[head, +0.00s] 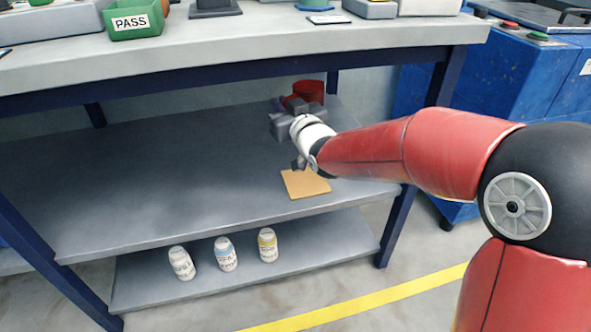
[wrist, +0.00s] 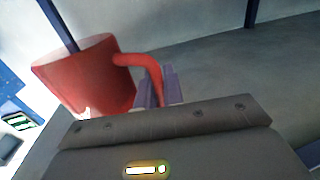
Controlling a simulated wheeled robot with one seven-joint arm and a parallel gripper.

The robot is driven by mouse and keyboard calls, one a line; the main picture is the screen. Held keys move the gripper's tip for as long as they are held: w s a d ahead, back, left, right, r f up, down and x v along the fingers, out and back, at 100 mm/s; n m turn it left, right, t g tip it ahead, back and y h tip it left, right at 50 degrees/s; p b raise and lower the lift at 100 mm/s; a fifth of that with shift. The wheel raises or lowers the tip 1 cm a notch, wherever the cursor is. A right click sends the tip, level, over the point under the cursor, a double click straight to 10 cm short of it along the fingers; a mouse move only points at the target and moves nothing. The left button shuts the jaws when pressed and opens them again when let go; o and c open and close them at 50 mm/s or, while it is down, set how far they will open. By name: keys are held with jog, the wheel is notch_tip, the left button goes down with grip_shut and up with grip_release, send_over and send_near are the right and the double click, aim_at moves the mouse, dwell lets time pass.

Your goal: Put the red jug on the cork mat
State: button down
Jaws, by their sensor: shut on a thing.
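The red jug (head: 309,90) shows in the head view behind my gripper, over the back right part of the middle shelf. In the wrist view the jug (wrist: 85,75) is at the left, with its handle (wrist: 140,62) reaching right. My gripper (wrist: 160,88) is shut on the jug's handle. The gripper also shows in the head view (head: 292,103), partly hiding the jug. The jug looks tilted in the wrist view; I cannot tell whether its base touches the shelf. The cork mat (head: 305,184) lies flat and bare near the front right edge of the middle shelf, in front of the gripper.
The middle shelf (head: 150,175) is clear to the left. The tabletop (head: 250,42) above carries a green PASS bin (head: 133,20) and other items. Several white bottles (head: 225,254) stand on the lower shelf. A blue rack leg (head: 397,226) stands right of the mat.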

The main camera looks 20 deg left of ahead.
notch_tip(320, 180, down, 20)
jog(key=shift+w+a+r+b, duration=0.1)
jog(key=shift+w+b, duration=0.05)
jog(key=shift+b, duration=1.1)
jog(key=c, duration=2)
grip_release()
jog(key=shift+f, duration=0.25)
jog(key=o, duration=0.5)
jog(key=shift+r, duration=0.15)
